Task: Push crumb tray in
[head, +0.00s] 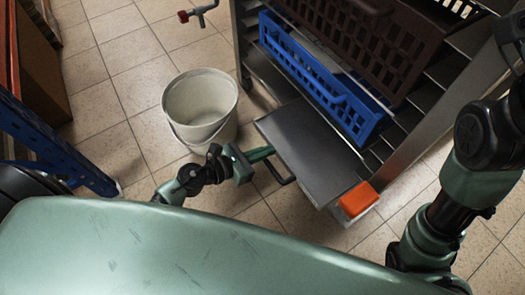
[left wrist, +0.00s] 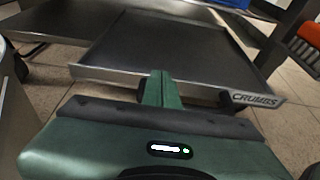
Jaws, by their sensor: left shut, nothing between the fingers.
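The crumb tray (head: 305,145) is a flat, dark grey metal tray low on the rack, sticking out of its front. In the left wrist view the tray (left wrist: 165,45) spreads ahead, with a light metal front lip marked CRUMBS. A dark loop handle shows at its front edge in the head view. My left gripper (head: 266,154) is shut and empty, its fingers at the tray's front edge. In the left wrist view the fingertips (left wrist: 160,78) overlap the middle of the lip; I cannot tell whether they touch it. My right arm shows at the right, its gripper out of view.
The metal rack holds a blue crate (head: 315,80) and a brown crate (head: 372,42) above the tray. A pale bucket (head: 201,105) stands on the tiles left of the tray.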

